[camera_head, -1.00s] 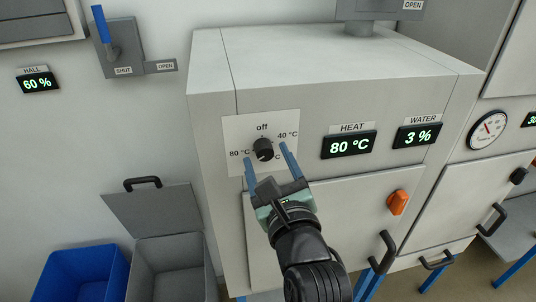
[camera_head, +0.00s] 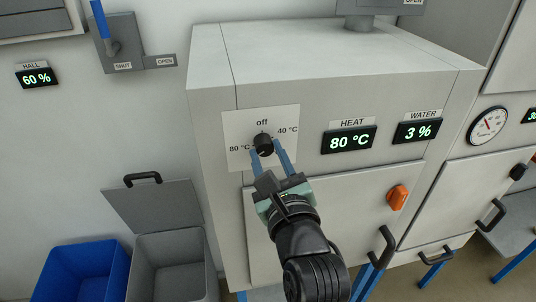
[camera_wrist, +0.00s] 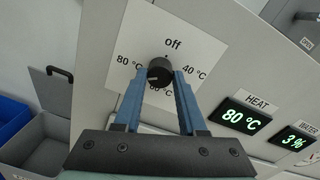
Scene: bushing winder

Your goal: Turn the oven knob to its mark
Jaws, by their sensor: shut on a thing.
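The oven knob (camera_head: 263,141) is a round black knob on a white dial plate (camera_head: 288,113) on the front of the grey oven. The plate reads off at the top, 80 °C at left and 40 °C at right. In the wrist view a label below the knob (camera_wrist: 159,69), apparently 60 °C, is partly hidden by the fingers. A small light mark shows at the knob's lower left; its exact heading is hard to tell. My gripper (camera_head: 264,151) has its two blue fingers closed on the knob's sides; they also show in the wrist view (camera_wrist: 162,78).
The HEAT display (camera_head: 349,139) reads 80 °C and the WATER display (camera_head: 417,131) reads 3 %. An orange latch (camera_head: 397,197) and a black handle (camera_head: 383,248) are on the oven door. A grey bin (camera_head: 170,262) with its lid up and a blue bin (camera_head: 85,272) stand at lower left.

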